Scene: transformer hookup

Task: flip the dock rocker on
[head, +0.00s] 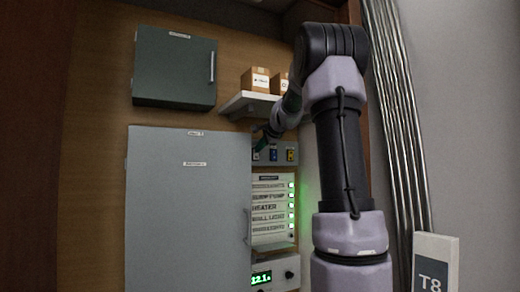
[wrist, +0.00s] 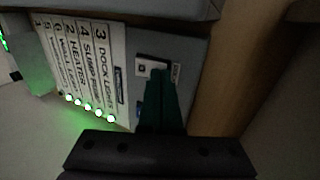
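A grey switch box (head: 283,146) on the wall holds a row of small rockers, with a blue one (head: 274,155) and a yellow one (head: 290,154) showing. In the wrist view a white-plated rocker (wrist: 145,67) sits on the grey box, right at my fingertips. A small label beside it is too blurred to read, so I cannot tell for sure that it is the dock rocker. My gripper (wrist: 161,80) has its dark green fingers together with nothing between them. Its tips overlap the plate's right part; contact cannot be told. In the head view my gripper (head: 262,136) is at the box's left end.
Below the box is a labelled panel (head: 268,210) with several lit green lamps, and a unit with a green display (head: 261,278). A large grey cabinet door (head: 185,215) stands left of them. A shelf (head: 250,104) with cardboard boxes (head: 256,80) is above. A T8 sign (head: 434,265) stands right.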

